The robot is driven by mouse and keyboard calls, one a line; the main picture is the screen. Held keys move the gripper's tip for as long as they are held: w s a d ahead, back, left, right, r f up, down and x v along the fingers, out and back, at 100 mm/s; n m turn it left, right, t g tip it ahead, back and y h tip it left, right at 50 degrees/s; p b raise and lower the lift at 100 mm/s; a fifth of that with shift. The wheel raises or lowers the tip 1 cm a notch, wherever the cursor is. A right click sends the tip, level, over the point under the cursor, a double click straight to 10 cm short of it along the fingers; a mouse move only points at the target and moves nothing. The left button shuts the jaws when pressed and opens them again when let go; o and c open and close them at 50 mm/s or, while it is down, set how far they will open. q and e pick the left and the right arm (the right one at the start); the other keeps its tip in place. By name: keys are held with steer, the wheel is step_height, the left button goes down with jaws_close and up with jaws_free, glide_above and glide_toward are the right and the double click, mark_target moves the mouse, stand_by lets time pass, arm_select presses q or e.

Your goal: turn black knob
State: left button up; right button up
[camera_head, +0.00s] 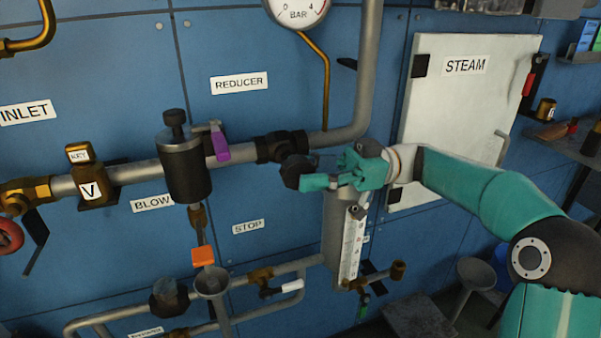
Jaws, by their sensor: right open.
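A black knob (175,120) stands upright on top of the dark cylindrical reducer body (185,170), left of centre. A second black, many-sided knob-like part (296,171) is right of it, below the pipe. My right gripper (318,172), teal, reaches in from the right and points left. It is open, and one finger lies at the lower right edge of the many-sided black part. I cannot tell whether they touch. My right gripper is well apart from the knob on the reducer. My left gripper is not in view.
A grey pipe (135,174) runs across the blue wall with a purple lever (219,142). A pressure gauge (297,10) is above. A white STEAM door (465,110) is behind my right arm. An orange block (203,256) and a funnel (211,283) are below the reducer.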

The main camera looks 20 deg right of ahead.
steer(key=d+f, duration=0.1)
steer(key=d, duration=0.9)
steer(key=shift+w+d+f, duration=0.2)
steer(key=shift+d+f, duration=0.05)
steer(key=shift+d, duration=0.1)
